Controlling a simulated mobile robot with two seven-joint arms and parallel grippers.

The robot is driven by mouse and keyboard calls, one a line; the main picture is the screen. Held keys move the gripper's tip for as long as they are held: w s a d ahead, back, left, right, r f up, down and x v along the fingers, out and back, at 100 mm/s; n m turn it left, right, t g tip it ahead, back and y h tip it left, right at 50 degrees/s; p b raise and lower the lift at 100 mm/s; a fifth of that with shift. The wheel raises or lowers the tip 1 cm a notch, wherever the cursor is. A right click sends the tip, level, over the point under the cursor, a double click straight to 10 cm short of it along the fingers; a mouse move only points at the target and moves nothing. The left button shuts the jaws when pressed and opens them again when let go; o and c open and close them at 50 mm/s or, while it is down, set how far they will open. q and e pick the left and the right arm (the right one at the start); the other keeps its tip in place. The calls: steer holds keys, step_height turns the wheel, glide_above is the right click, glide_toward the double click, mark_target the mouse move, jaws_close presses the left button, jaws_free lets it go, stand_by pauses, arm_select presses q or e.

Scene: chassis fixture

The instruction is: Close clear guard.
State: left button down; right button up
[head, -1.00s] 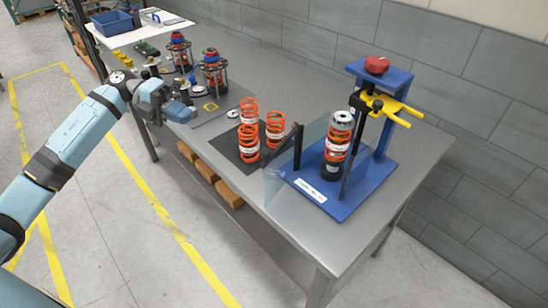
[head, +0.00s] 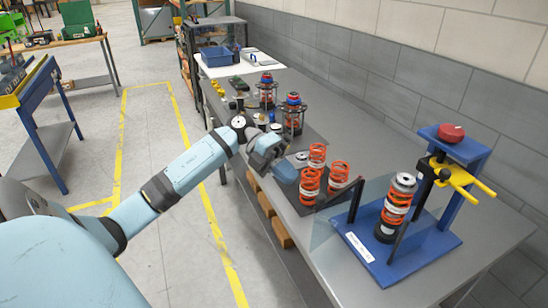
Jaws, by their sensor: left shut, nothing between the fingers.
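The clear guard (head: 328,228) is a thin transparent panel at the near left edge of the blue spring press fixture (head: 425,252). It stands upright beside a black post and looks swung out from the fixture, leaving the front of the shock absorber open. The shock absorber (head: 397,207), with an orange spring, stands upright in the fixture. My left gripper (head: 288,174) is shut and empty, left of the guard and just in front of the loose orange springs. It does not touch the guard. My right gripper is not in view.
Several orange springs (head: 311,184) stand on a dark mat between my left gripper and the guard. A red knob (head: 451,132) and yellow handles (head: 462,177) top the fixture. Caged assemblies (head: 292,115) stand farther back. The aisle left of the bench is clear.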

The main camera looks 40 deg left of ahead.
arm_select(q)
steer(key=x, duration=0.3)
steer(key=r+p+x, duration=0.1)
steer(key=x, duration=0.1)
steer(key=shift+d, duration=0.6)
